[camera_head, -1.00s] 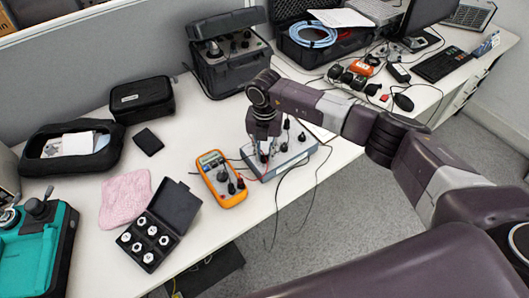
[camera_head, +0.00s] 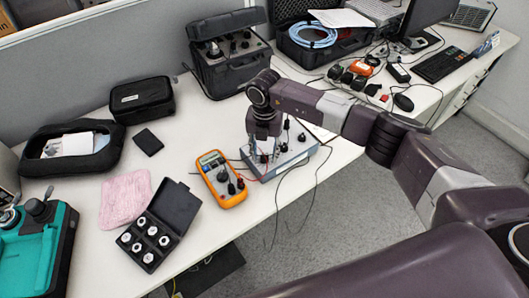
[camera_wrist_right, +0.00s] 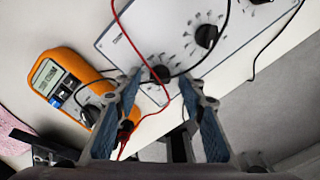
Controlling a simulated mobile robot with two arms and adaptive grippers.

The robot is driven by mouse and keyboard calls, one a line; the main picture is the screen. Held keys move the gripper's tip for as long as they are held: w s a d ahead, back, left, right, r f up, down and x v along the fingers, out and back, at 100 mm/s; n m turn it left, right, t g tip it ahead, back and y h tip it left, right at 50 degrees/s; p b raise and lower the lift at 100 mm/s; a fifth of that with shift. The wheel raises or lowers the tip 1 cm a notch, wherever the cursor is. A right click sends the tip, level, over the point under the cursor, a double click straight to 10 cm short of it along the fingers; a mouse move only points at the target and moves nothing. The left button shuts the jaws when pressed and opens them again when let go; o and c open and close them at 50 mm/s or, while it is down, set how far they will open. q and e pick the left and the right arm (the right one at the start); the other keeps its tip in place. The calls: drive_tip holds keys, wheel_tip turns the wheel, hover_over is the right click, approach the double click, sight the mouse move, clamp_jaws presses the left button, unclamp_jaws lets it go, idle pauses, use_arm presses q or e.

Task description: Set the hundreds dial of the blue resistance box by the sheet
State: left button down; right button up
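The blue resistance box (camera_head: 293,160) lies near the front edge of the table, with black dials on its pale top. In the right wrist view its panel (camera_wrist_right: 185,15) shows one dial (camera_wrist_right: 160,73) between my fingertips and another dial (camera_wrist_right: 206,36) further up right. My right gripper (camera_head: 264,157) is over the left part of the box. In the wrist view its blue-padded fingers (camera_wrist_right: 167,84) are apart, one on each side of the nearer dial; contact cannot be told. The dial markings are too small to read. A white sheet (camera_head: 341,17) lies at the back. My left gripper is out of view.
An orange multimeter (camera_head: 220,178) lies just left of the box. Red and black leads (camera_wrist_right: 163,95) cross near my fingers, and black cables hang over the table edge. An open case of weights (camera_head: 160,225) and a pink cloth (camera_head: 124,198) lie further left.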

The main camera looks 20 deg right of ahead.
sight(265, 156)
wheel_tip(265, 156, up, 12)
idle(0.4)
idle(0.3)
